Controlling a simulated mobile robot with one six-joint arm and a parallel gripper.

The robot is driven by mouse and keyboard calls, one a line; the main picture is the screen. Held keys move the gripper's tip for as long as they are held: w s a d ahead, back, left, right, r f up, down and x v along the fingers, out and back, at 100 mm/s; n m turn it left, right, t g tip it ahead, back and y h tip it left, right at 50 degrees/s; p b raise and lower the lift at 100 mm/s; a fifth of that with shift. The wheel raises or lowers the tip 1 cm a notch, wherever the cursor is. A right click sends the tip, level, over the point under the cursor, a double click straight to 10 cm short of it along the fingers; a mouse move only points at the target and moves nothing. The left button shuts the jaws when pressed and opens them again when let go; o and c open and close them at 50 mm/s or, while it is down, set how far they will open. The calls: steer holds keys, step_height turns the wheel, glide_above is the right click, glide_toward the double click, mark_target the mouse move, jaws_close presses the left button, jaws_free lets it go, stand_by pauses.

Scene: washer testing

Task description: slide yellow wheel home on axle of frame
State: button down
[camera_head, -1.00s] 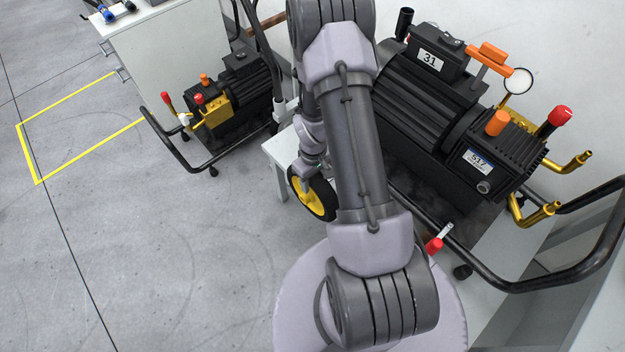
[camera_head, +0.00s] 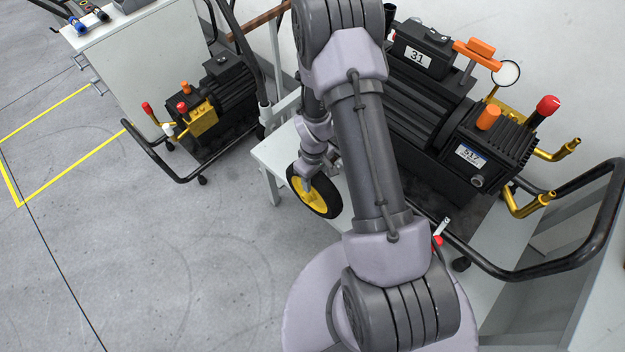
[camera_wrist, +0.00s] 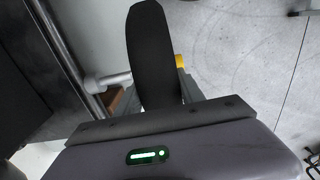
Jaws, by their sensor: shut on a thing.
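The yellow wheel (camera_head: 314,197) with its black tyre is held in my gripper (camera_head: 308,172) beside the left of my arm. It hangs in front of a white table's near edge in the head view. In the wrist view, the black tyre (camera_wrist: 150,55) stands edge-on above the gripper, with a bit of yellow hub (camera_wrist: 181,62) at its right. My gripper is shut on the wheel; its fingertips are mostly hidden. A black tubular cart frame (camera_head: 600,235) shows at the right. I cannot make out its axle, and the wheel is apart from this visible part.
A large black pump (camera_head: 435,115) with orange and gold fittings stands behind my arm. A smaller pump (camera_head: 225,95) sits on a low cart at the left. A white table (camera_head: 272,150) lies behind the wheel. The floor at lower left is clear.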

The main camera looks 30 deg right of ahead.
steer(key=shift+w+d, duration=0.55)
steer(key=shift+d, duration=0.95)
steer(key=shift+w+d, duration=0.55)
steer(key=shift+d, duration=0.95)
steer(key=shift+w+d, duration=0.55)
steer(key=shift+d, duration=0.95)
steer(key=c, duration=0.6)
jaws_free()
steer(key=shift+c, duration=0.2)
step_height(320, 180, up, 18)
steer(key=p, duration=0.6)
steer(key=shift+f, duration=0.25)
